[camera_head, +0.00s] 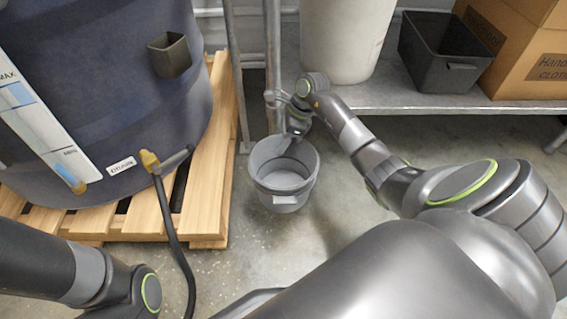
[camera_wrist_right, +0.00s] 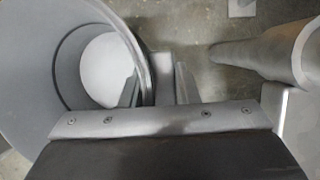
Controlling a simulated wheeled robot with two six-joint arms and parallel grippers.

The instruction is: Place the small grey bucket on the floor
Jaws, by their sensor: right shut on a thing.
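The small grey bucket (camera_head: 283,185) is upright and looks empty, below the middle of the head view, with concrete floor around it. In the right wrist view the bucket (camera_wrist_right: 30,75) fills the left side, its opening facing the camera. My right gripper (camera_head: 296,132) is at the bucket's far rim, shut on its wall. In the wrist view one finger of the gripper (camera_wrist_right: 158,92) is inside the bucket and one outside. I cannot tell whether the bucket's base touches the floor. My left arm shows at the lower left; its gripper is out of view.
A large blue tank (camera_head: 100,60) stands on a wooden pallet (camera_head: 210,190) at the left, with a yellow valve and black hose (camera_head: 172,235). A metal shelf (camera_head: 440,98) holds a white container (camera_head: 343,35), a black bin (camera_head: 440,60) and cardboard boxes (camera_head: 525,45). Metal posts stand behind the bucket.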

